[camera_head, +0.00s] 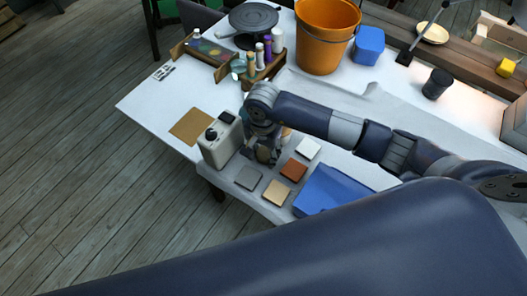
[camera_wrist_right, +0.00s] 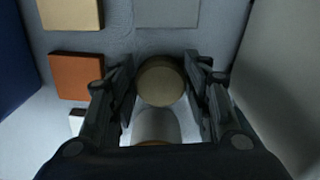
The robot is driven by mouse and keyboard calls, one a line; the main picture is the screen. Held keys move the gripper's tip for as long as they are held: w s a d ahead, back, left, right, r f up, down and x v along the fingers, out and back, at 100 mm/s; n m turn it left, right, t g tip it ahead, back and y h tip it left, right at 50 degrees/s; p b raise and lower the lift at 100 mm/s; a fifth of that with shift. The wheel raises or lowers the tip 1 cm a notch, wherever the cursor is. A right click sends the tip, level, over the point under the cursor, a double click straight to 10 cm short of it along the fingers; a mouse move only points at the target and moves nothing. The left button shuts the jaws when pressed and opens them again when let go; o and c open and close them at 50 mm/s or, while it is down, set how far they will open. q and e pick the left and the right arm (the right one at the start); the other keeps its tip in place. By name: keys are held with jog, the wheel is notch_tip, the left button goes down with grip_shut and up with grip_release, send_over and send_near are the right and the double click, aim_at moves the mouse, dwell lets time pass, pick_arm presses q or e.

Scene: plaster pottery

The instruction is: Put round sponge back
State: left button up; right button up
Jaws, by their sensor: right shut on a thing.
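The round sponge (camera_wrist_right: 160,82) is a tan disc between the two fingers of my right gripper (camera_wrist_right: 162,88) in the right wrist view. The fingers are closed against its sides. In the head view my right gripper (camera_head: 264,154) points down over the white table (camera_head: 150,108), between a cream box-like device and several square tiles. The sponge is not clear there, as the gripper and arm cover it. My left gripper is not in view.
A pale cylinder (camera_wrist_right: 155,126) shows just below the sponge in the wrist view. The cream device (camera_head: 221,140) stands close left of the gripper. Grey (camera_head: 248,178), tan (camera_head: 277,193), brown (camera_head: 294,170) and white (camera_head: 307,148) tiles lie nearby. A blue box (camera_head: 330,190) is to the right.

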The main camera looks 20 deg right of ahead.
aim_at(263, 156)
jog(key=o, duration=1)
jog(key=shift+f, duration=0.1)
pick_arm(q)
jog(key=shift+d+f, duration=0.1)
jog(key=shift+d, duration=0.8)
pick_arm(e)
jog(key=shift+r, duration=0.2)
jog(key=shift+w+r, duration=0.1)
jog(key=shift+r, duration=0.2)
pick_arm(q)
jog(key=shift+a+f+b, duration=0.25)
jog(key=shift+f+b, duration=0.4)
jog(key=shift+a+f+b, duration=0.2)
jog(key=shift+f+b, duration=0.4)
pick_arm(e)
notch_tip(263, 156, up, 11)
jog(key=shift+r, duration=0.15)
jog(key=shift+s, duration=0.2)
